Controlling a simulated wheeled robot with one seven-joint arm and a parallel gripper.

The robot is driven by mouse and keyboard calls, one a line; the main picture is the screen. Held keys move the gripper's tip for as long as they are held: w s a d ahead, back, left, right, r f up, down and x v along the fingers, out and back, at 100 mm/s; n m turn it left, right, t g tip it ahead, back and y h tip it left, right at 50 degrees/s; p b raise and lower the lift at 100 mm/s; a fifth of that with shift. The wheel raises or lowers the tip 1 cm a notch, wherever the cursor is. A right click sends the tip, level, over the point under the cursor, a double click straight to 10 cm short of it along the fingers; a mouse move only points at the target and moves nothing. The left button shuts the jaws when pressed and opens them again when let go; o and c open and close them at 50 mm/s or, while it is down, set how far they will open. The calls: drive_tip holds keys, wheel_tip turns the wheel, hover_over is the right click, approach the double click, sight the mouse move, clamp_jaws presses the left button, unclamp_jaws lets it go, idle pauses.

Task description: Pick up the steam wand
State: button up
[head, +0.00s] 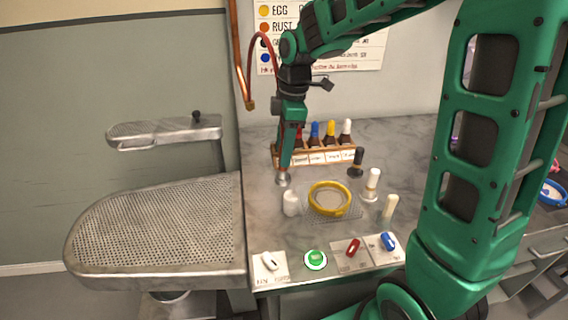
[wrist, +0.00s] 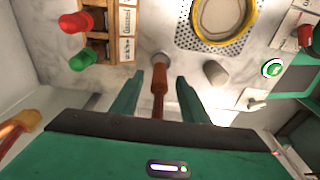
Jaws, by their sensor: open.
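The steam wand (wrist: 159,88) shows in the wrist view as a thin copper-brown rod with a pale metal end. It lies between the two fingers of my gripper (wrist: 158,95), with a visible gap on each side. In the head view my gripper (head: 286,160) points down over the left part of the counter and hides most of the wand. The wand's round metal end (head: 283,180) shows just below the fingers. My gripper is open; whether the metal end rests on the counter or in a holder I cannot tell.
A yellow ring on a mesh plate (head: 329,197) and a small white cylinder (head: 291,203) stand close by. A wooden rack of colored bottles (head: 315,153) is behind. A copper pipe (head: 240,60) with a reddish hose hangs at the back. A perforated board (head: 160,230) is at left.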

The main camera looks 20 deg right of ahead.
sight(281, 169)
drive_tip(key=shift+w+a+f, duration=0.1)
drive_tip(key=shift+a+f, duration=0.1)
drive_tip(key=shift+f, duration=1.15)
drive_tip(key=shift+a+f, duration=0.15)
drive_tip(key=shift+f, duration=1.2)
clamp_jaws()
